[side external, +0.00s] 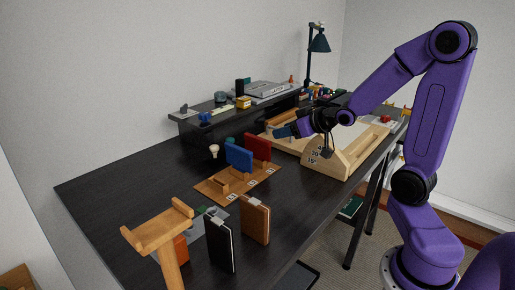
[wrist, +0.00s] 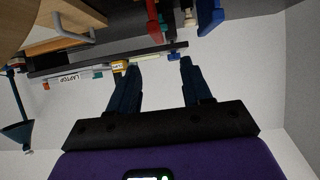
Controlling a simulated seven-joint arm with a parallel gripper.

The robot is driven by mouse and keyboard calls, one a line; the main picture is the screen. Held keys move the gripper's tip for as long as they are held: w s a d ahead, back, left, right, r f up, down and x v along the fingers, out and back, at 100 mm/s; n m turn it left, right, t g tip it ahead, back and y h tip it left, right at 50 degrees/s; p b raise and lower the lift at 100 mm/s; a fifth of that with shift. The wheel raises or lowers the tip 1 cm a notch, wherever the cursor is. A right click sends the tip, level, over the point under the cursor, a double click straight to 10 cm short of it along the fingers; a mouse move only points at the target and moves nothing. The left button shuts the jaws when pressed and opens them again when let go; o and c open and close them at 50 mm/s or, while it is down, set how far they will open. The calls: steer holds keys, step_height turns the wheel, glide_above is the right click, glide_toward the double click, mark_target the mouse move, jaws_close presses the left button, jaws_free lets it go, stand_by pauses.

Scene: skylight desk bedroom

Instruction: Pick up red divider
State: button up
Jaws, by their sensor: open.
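The red divider (side external: 258,147) is a flat red panel standing upright in a wooden rack (side external: 212,197) on the dark desk. A blue divider (side external: 238,157) stands just left of it in the same rack. My gripper (side external: 284,131) is to the right of the red divider, apart from it, with its dark blue fingers pointing left. In the wrist view my gripper (wrist: 158,62) is open with nothing between the fingers. There the red divider (wrist: 153,22) shows edge-on at the top, beyond the fingertips, and the blue divider (wrist: 208,15) is at the top right.
A wooden angled block (side external: 335,160) marked with numbers stands below and right of my gripper. A raised shelf (side external: 215,104) with small items runs along the wall. Dark and brown upright panels (side external: 255,220) and a wooden stand (side external: 160,230) are at the front. The desk's left is clear.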

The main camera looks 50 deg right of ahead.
mark_target(259, 138)
steer(key=x, duration=0.8)
steer(key=shift+d+x, duration=0.2)
steer(key=shift+x, duration=2.5)
steer(key=shift+f, duration=0.1)
jaws_close()
